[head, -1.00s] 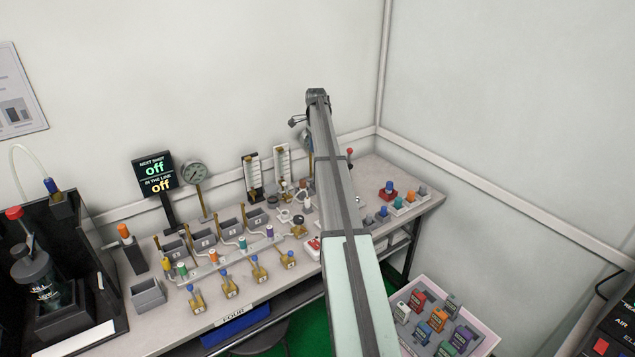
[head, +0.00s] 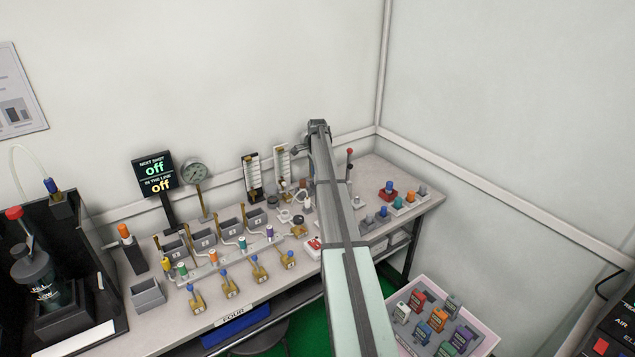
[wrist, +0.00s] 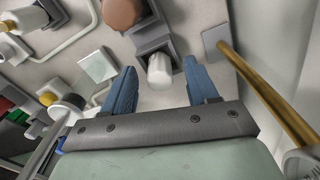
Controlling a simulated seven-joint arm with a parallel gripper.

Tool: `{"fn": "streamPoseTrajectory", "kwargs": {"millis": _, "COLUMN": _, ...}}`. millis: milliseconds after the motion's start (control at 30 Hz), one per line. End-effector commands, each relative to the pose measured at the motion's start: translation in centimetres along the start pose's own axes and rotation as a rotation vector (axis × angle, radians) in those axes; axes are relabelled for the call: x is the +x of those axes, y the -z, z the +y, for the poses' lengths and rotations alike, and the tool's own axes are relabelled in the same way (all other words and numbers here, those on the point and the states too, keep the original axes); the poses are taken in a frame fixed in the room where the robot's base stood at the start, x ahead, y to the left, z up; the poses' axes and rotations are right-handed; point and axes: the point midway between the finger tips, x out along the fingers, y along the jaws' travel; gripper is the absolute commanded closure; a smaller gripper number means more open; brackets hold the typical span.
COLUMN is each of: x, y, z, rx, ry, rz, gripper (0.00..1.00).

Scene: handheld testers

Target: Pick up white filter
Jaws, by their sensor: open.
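The white filter, a short white cylinder (wrist: 160,70), stands in a dark grey square holder (wrist: 152,48) in the wrist view. My gripper (wrist: 161,82) is open, with its two blue fingertips apart. I see no contact, and the depth between fingers and filter is hard to judge. In the head view my arm hides the gripper, and I cannot surely pick out the filter there.
A brown cylinder (wrist: 123,12) stands in a holder beside the filter. A brass post (wrist: 265,95) rises close to the right of my gripper. A pale square plate (wrist: 98,66) lies to the left. The bench also holds a gauge (head: 194,172) and several valves.

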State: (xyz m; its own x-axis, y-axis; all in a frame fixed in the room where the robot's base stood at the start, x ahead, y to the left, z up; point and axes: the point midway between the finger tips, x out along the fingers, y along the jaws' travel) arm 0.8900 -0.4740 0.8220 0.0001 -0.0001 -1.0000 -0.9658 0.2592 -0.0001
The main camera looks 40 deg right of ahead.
Motion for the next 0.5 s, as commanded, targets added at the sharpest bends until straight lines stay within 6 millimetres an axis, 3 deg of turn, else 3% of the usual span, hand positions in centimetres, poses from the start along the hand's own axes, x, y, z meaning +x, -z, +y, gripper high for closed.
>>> {"fn": "streamPoseTrajectory", "kwargs": {"millis": 267, "x": 0.43, "y": 0.0, "z": 0.01, "rx": 0.0, "ry": 0.0, "rz": 0.0, "gripper": 0.42}}
{"fn": "streamPoseTrajectory", "kwargs": {"millis": 500, "x": 0.41, "y": 0.0, "z": 0.0, "rx": 0.0, "ry": 0.0, "rz": 0.0, "gripper": 0.65}}
